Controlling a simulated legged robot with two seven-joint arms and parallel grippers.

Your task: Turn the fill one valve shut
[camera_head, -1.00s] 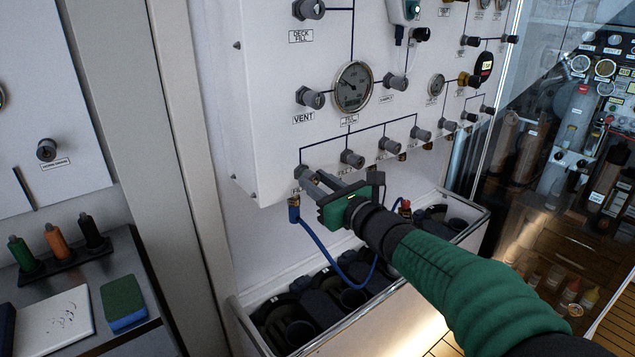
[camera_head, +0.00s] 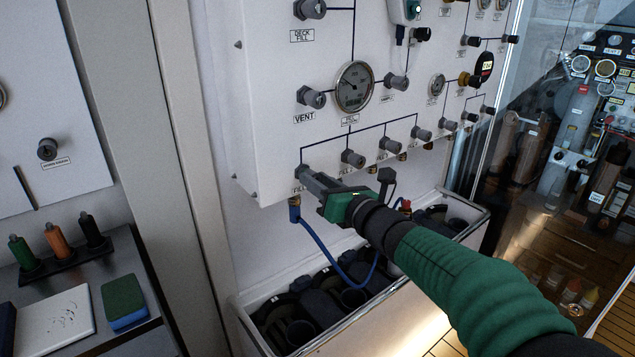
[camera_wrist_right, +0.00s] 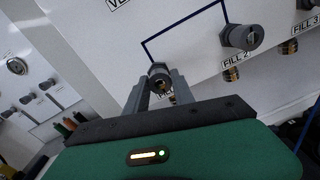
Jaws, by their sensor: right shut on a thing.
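The fill one valve (camera_head: 304,172) is the lowest left grey knob on the white panel (camera_head: 262,140), with a blue hose fitting under it. My right gripper (camera_head: 308,177) is shut on this knob, its fingers on either side of it. In the right wrist view the knob (camera_wrist_right: 158,75) sits between the two fingertips (camera_wrist_right: 158,88), and its label is mostly hidden. My left gripper is not in view.
The fill two valve (camera_head: 352,158) is just right of the gripper; it also shows in the right wrist view (camera_wrist_right: 242,37). A blue hose (camera_head: 325,250) hangs below into a bin of dark cylinders (camera_head: 240,310). A round gauge (camera_head: 353,87) is above.

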